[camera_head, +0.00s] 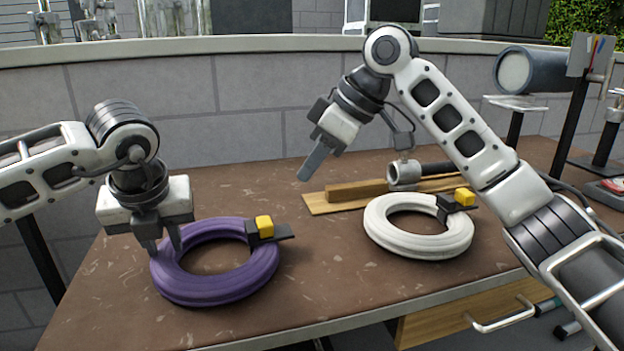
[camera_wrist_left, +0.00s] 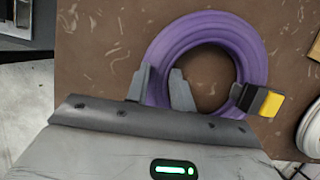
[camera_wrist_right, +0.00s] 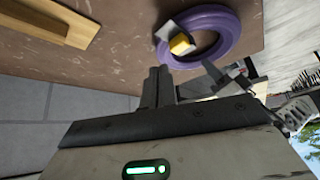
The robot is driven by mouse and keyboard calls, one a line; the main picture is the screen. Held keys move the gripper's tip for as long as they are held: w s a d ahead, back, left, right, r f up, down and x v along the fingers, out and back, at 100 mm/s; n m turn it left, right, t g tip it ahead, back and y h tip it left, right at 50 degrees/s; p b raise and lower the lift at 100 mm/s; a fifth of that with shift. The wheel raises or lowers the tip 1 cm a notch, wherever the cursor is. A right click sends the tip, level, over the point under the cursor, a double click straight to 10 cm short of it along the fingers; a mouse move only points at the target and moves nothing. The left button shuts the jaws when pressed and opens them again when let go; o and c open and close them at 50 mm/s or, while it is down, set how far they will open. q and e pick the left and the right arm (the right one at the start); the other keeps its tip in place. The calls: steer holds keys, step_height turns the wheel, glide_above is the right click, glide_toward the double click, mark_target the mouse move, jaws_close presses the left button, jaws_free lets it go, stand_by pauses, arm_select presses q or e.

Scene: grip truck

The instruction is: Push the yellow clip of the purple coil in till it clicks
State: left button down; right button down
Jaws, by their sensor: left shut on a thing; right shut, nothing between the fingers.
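The purple coil (camera_head: 215,287) lies flat on the brown table; it also shows in the left wrist view (camera_wrist_left: 205,28) and the right wrist view (camera_wrist_right: 222,20). Its yellow clip (camera_head: 264,226) sits in a dark holder on the coil's right side; the clip shows in the left wrist view (camera_wrist_left: 270,103) and the right wrist view (camera_wrist_right: 180,44). My left gripper (camera_head: 163,245) is shut on the coil's left side, one finger on each side of the ring. My right gripper (camera_head: 306,176) is shut and empty, in the air to the right of the clip and above the table.
A white coil (camera_head: 385,240) with its own yellow clip (camera_head: 464,196) lies to the right. Behind it are a wooden block (camera_head: 355,190) on a board and a metal tube (camera_head: 404,174). A grey wall borders the table's back. The table between the coils is clear.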

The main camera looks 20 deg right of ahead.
arm_select(q)
steer(key=shift+s+f, duration=0.1)
steer(key=shift+f, duration=0.15)
arm_select(e)
steer(key=shift+r, duration=0.55)
arm_select(q)
steer(key=c, duration=0.8)
jaws_free()
steer(key=shift+o, duration=0.2)
steer(key=shift+r, duration=0.1)
steer(key=shift+r, duration=0.15)
steer(key=shift+p+v, duration=0.95)
steer(key=shift+v, duration=1.5)
arm_select(e)
steer(key=shift+r, duration=0.9)
arm_select(q)
steer(key=shift+r, duration=0.15)
arm_select(e)
steer(key=shift+r, duration=0.1)
